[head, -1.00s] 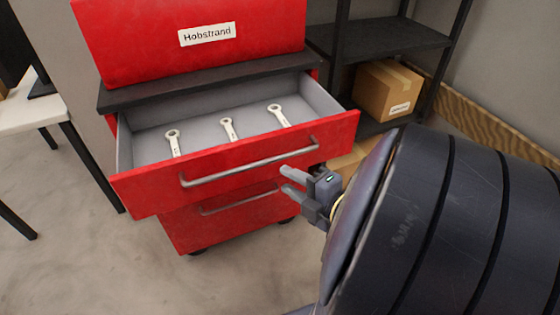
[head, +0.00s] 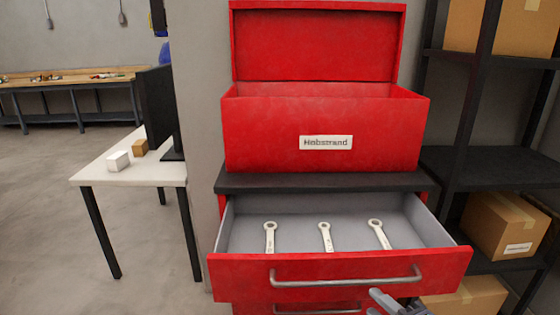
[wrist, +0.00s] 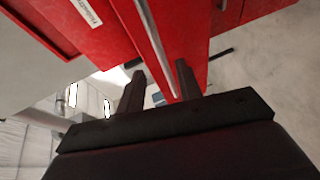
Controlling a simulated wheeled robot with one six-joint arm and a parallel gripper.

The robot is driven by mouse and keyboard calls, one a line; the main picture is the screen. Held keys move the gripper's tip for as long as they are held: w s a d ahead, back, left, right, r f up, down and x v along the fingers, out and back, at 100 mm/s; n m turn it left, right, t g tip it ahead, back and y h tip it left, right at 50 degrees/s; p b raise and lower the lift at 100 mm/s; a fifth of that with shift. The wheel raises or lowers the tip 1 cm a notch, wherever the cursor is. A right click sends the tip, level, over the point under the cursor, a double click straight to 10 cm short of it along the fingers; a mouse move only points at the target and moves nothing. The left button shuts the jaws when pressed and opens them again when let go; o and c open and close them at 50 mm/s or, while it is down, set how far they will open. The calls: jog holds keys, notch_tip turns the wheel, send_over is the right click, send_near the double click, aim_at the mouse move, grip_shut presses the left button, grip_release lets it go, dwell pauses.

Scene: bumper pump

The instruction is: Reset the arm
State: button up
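My gripper (head: 373,302) is at the bottom edge of the head view, just in front of the red drawer front (head: 240,275), below the right part of its metal handle (head: 345,281). In the wrist view my gripper (wrist: 158,69) has two dark fingers spread apart. The handle (wrist: 150,40) passes through the gap between them in the picture, but I cannot tell how far away it is. Nothing is seen held. Most of my arm is out of the head view.
The drawer stands open and holds three wrenches (head: 325,238). A red toolbox (head: 265,130) labelled Hobstrand, its lid raised, sits on the cabinet's dark top. A black shelf with cardboard boxes (head: 505,225) is at the right. A white table (head: 130,172) stands left, with open floor before it.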

aim_at(352, 281)
jog(key=shift+b+x, duration=0.7)
jog(key=shift+x, duration=3.8)
jog(key=shift+s+f, duration=0.1)
jog(key=shift+s, duration=0.05)
